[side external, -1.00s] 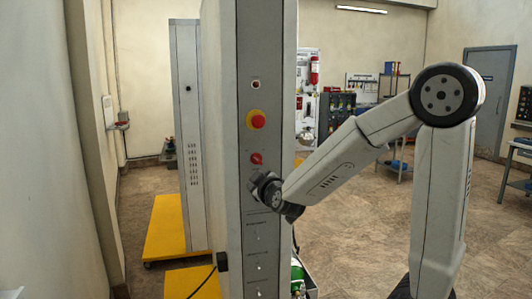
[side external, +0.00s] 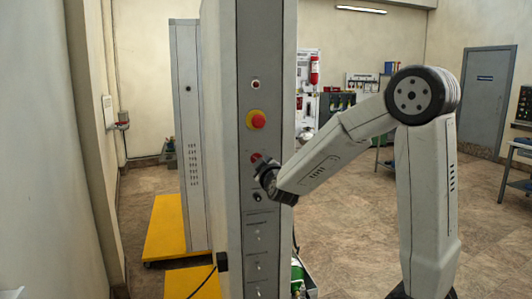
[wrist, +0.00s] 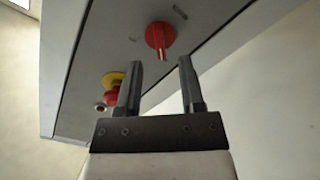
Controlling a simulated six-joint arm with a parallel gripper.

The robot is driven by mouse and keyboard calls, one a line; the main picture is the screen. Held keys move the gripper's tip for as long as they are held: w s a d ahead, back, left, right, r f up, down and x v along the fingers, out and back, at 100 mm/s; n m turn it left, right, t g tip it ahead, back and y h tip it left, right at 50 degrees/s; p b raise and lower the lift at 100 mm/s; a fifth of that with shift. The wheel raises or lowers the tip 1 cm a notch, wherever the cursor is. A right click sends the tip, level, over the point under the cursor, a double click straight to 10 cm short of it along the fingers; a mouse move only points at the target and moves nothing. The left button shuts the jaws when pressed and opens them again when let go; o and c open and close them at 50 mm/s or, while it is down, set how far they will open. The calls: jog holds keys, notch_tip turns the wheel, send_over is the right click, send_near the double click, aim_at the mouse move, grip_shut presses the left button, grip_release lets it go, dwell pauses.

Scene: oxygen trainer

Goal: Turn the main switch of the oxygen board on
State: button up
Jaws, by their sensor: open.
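The red main switch (wrist: 160,36) is a round rotary knob on the grey oxygen board (side external: 229,110). In the wrist view it lies just beyond and between my two open fingers, and its raised grip bar points toward me. In the side view the switch (side external: 255,157) is partly hidden behind my gripper (side external: 258,165), which is close to the panel at the switch's height. My gripper (wrist: 160,85) is open and empty in the wrist view. I cannot tell from the side view whether a finger touches the knob.
A red emergency button on a yellow base (side external: 256,119) sits just above the switch, and it also shows in the wrist view (wrist: 113,85). A small round indicator (side external: 255,85) is higher up. A black knob (side external: 258,197) and several small fittings are below.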

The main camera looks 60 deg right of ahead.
jog(key=shift+x, duration=1.95)
jog(key=shift+c, duration=0.2)
grip_shut()
